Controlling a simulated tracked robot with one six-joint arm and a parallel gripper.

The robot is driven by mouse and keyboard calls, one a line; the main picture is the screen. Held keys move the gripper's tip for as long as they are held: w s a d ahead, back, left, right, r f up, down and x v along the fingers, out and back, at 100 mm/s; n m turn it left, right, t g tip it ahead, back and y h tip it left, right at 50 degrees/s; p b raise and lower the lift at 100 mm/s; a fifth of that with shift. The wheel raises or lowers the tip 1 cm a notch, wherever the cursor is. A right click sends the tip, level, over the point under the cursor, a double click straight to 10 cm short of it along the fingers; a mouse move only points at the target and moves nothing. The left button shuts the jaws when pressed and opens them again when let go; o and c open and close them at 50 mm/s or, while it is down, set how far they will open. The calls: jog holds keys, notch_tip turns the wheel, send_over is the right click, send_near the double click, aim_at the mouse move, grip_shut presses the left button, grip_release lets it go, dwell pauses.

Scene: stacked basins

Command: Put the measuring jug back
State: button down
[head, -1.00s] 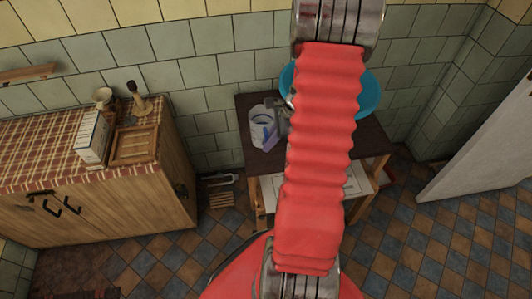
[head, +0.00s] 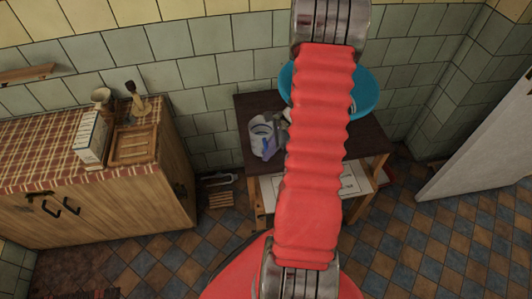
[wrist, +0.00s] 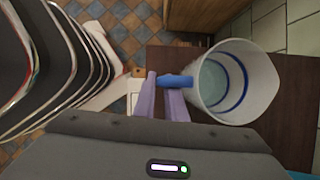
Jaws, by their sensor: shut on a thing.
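The measuring jug (head: 260,131) is a whitish, see-through vessel with blue rings inside and a blue handle. It shows at the left part of the dark small table (head: 247,108) in the head view. In the wrist view the jug (wrist: 241,82) is right of centre with its open mouth toward the camera. My gripper (wrist: 173,92) has pale purple fingers shut on the blue handle, left of the jug's body. I cannot tell whether the jug's base touches the tabletop. My red-sleeved arm hides part of the table.
A turquoise basin (head: 367,91) stands on the table behind my arm, partly hidden. A cabinet with a checked top (head: 40,150) at left carries a white box (head: 91,137), a wooden tray (head: 134,146) and small items. A white door (head: 485,150) is at right.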

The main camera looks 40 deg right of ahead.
dwell(0.3)
jog(key=c, duration=1.8)
grip_release()
jog(key=v, duration=1.2)
